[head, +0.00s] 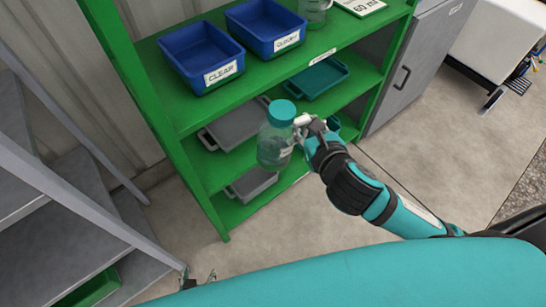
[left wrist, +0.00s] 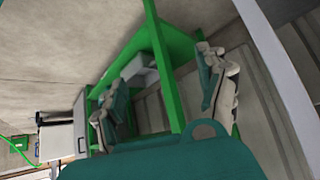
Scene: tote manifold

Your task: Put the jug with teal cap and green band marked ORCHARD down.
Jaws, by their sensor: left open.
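The jug (head: 274,147) is clear with a teal cap (head: 281,111). In the head view it is upright in front of the green shelf unit; no lettering on it can be read. My right gripper (head: 303,123) reaches in from the right and is at the jug's upper right side, shut on it; its fingertips are partly hidden. My left gripper (head: 198,279) shows only as small fingertips at the bottom left of the head view. In the left wrist view its two fingers (left wrist: 163,92) are wide apart with nothing between them.
The green shelf unit (head: 284,71) holds blue trays (head: 200,55) on its top level, one marked CLEAR. A teal tray (head: 316,78) and grey trays (head: 236,124) are lower. Grey steps (head: 75,190) stand left; a grey cabinet (head: 412,65) stands right. Open floor (head: 450,140) lies right.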

